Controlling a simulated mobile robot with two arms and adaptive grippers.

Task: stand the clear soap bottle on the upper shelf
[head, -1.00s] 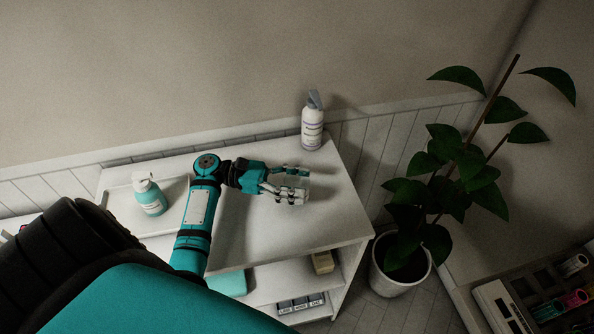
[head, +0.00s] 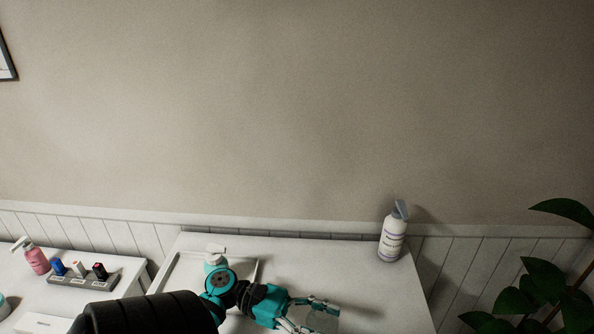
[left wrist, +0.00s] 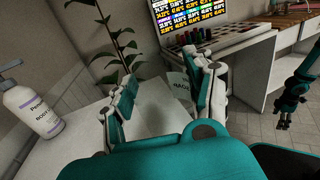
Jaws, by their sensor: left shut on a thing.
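The clear soap bottle (head: 325,320) is partly visible between the fingers of my left gripper (head: 310,314), low in the head view over the white shelf unit's top (head: 375,300). Whether the bottle touches the top is not clear. The unit's lower shelves are outside the head view. My right gripper (left wrist: 283,120) hangs at the right of the left wrist view, small and dark.
A white pump bottle (head: 392,238) stands at the top's back right corner. A tray (head: 170,272) holds a bottle (head: 213,260) partly behind my left arm. A pink bottle (head: 36,260) and a small rack (head: 82,277) stand farther left. A plant (head: 540,285) is at right.

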